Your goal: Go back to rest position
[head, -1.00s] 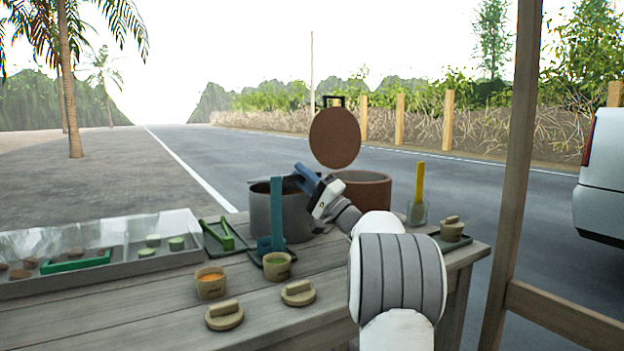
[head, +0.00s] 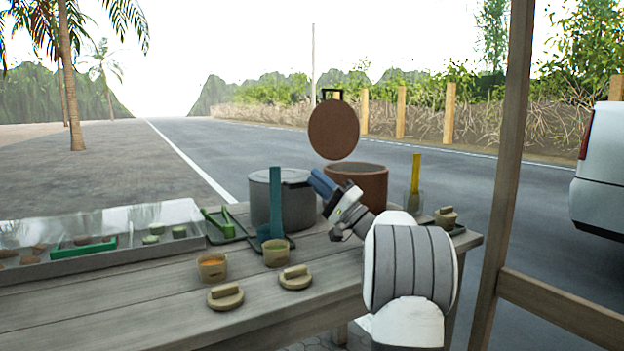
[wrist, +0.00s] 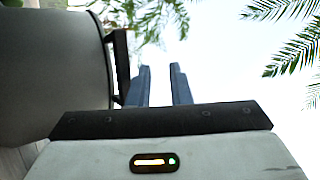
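My gripper (head: 322,184) is above the wooden table, just right of the grey pot (head: 265,205) and in front of the brown clay pot (head: 370,187). In the wrist view its two blue fingers (wrist: 160,86) stand apart with only bright sky between them, so it is open and empty. The grey pot (wrist: 50,75) fills the left of the wrist view, close beside the fingers, with a dark handle on its side. In the head view I cannot tell whether the gripper touches either pot.
Two small cups, one with orange contents (head: 212,268), and two tan lids (head: 225,297) sit on the front of the table (head: 130,300). A clear-walled tray (head: 110,238) stands at left. A glass with a yellow stick (head: 414,190) stands right of the arm. A wooden post (head: 500,180) rises at right.

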